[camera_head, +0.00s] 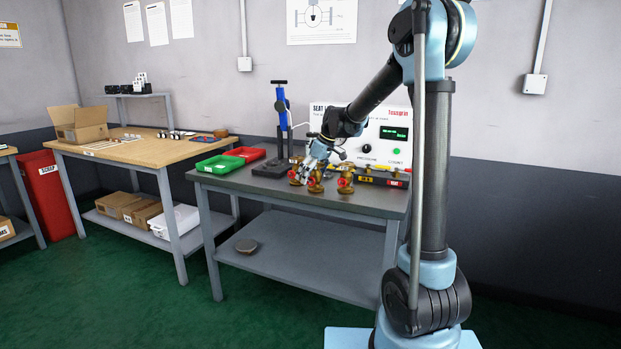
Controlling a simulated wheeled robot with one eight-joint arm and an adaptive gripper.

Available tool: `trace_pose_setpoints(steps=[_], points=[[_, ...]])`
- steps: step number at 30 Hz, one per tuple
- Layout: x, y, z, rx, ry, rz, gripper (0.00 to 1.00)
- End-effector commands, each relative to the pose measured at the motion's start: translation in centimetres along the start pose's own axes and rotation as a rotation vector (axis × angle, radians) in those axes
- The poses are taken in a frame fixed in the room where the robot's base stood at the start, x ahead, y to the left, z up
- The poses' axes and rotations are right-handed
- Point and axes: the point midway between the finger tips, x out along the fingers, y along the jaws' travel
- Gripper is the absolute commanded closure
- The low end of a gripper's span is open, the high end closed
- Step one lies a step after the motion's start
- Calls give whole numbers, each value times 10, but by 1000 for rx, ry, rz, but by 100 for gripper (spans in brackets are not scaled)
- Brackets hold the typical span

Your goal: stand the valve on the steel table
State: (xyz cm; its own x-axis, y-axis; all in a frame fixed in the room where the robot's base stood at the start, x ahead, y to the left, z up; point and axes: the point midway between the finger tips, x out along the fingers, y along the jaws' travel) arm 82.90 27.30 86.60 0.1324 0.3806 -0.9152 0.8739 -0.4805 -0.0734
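Several brass valves with red handwheels stand close together on the steel table (385,204), near its front edge: a left valve (294,177), a middle valve (316,187) and a right valve (345,186). My gripper (305,175) points down at the left and middle valves, from above and behind. Its fingers overlap these two valves in the picture. It is too small here to tell whether the fingers touch or hold either one, or how far they are open.
Green (220,164) and red (246,153) trays sit at the table's left. A test panel (385,135) and a yellow-black rack (380,177) are behind, right. The table's front left is bare. A wooden bench (150,150) stands left.

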Motion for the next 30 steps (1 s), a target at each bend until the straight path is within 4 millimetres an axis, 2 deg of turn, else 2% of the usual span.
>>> trace_pose_setpoints(steps=[6, 10, 14, 24, 30], points=[[-1, 0, 0, 0, 0, 0, 7], [-10, 0, 0, 1, 1, 1, 7], [-30, 0, 0, 2, 1, 1, 7], [-94, 1, 1, 2, 0, 1, 7], [-115, 1, 1, 3, 0, 1, 7]])
